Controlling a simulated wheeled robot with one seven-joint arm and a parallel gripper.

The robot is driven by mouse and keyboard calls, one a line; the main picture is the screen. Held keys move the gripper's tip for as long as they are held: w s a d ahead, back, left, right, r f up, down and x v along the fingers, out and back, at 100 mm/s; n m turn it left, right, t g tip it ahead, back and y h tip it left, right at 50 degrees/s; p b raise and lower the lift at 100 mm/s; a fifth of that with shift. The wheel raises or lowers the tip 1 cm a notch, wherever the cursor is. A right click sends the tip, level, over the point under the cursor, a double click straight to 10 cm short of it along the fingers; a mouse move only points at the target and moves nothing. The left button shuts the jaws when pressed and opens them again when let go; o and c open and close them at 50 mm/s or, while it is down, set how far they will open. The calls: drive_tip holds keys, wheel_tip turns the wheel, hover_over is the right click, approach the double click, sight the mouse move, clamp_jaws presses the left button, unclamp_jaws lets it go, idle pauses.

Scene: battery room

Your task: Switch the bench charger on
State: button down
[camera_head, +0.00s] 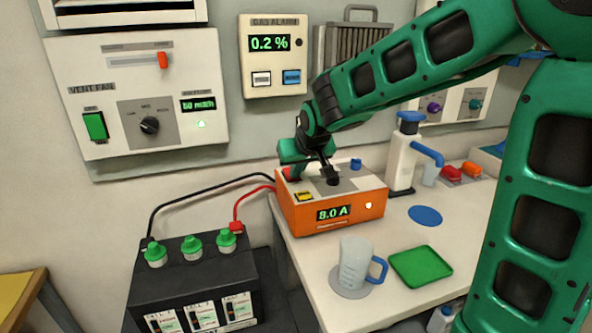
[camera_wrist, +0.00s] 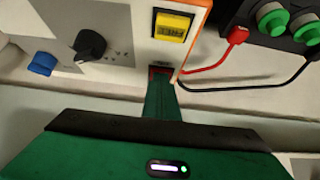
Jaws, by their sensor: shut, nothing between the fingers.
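The bench charger (camera_head: 345,213) is an orange box with a grey-white top on the left end of the bench. Its front display (camera_head: 333,212) reads 8.0 A in green, and a small light (camera_head: 368,205) beside it glows white. On top are a yellow label or button (camera_wrist: 173,27), a black knob (camera_wrist: 90,44) and a blue knob (camera_wrist: 42,63). A red part (camera_head: 291,173), seemingly a switch, sits at the top's back left corner. My gripper (camera_wrist: 161,78) is shut and empty, its tip at this red part, largely covering it; I cannot tell its position.
A black battery (camera_head: 193,282) with green caps stands left of the bench, joined to the charger by red and black cables. A jug (camera_head: 354,264), a green tray (camera_head: 421,266) and a pump bottle (camera_head: 401,160) are near the charger. The vent fan panel (camera_head: 80,70) is behind.

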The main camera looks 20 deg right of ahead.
drive_tip(key=shift+r, duration=0.15)
drive_tip(key=shift+r, duration=0.65)
drive_tip(key=shift+r, duration=0.25)
drive_tip(key=v, duration=1.2)
drive_tip(key=shift+s, duration=0.45)
